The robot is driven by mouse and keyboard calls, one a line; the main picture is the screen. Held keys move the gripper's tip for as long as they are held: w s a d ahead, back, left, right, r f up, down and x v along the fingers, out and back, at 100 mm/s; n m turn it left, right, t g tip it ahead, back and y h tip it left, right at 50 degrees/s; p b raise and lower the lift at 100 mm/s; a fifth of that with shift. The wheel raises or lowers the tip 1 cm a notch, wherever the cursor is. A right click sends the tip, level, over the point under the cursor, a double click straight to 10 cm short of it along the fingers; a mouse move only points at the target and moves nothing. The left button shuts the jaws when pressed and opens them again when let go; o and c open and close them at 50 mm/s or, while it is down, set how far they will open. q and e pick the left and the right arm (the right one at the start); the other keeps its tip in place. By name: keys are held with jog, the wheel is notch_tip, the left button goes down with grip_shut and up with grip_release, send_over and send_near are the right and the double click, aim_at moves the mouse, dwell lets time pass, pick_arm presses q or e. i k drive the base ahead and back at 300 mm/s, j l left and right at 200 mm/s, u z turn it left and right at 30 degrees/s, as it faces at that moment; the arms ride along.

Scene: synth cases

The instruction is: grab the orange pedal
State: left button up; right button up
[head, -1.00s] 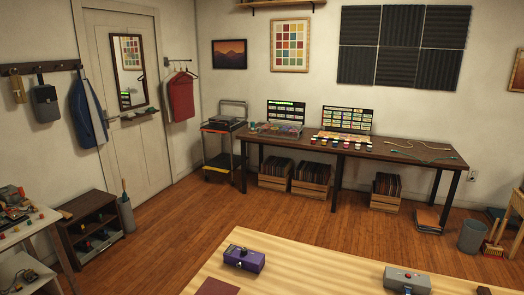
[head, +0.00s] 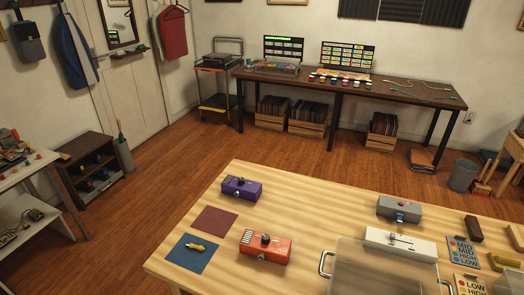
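The orange pedal (head: 265,247) lies on the near wooden table (head: 305,200), with a dark knob on top. It is right of a blue mat (head: 192,254) and in front of the purple pedal (head: 241,188). Neither of my grippers shows in the head view.
A clear case with metal handles (head: 383,268) stands right of the orange pedal. A grey pedal (head: 399,209), a white slider box (head: 400,244) and label cards (head: 465,251) are further right.

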aim_at(265, 248)
jog(key=j+z, duration=0.1)
jog(key=z, duration=0.3)
jog(key=i+j+z, duration=0.1)
jog(key=z, duration=0.3)
jog(key=j+z, duration=0.2)
jog(key=j, duration=0.35)
jog(key=j+z, duration=0.25)
jog(key=j, duration=0.35)
jog(key=j+z, duration=0.2)
jog(key=j, duration=0.35)
jog(key=k+j+z, duration=0.25)
jog(key=j, duration=0.3)
jog(key=i+j, duration=0.05)
jog(key=i, duration=0.05)
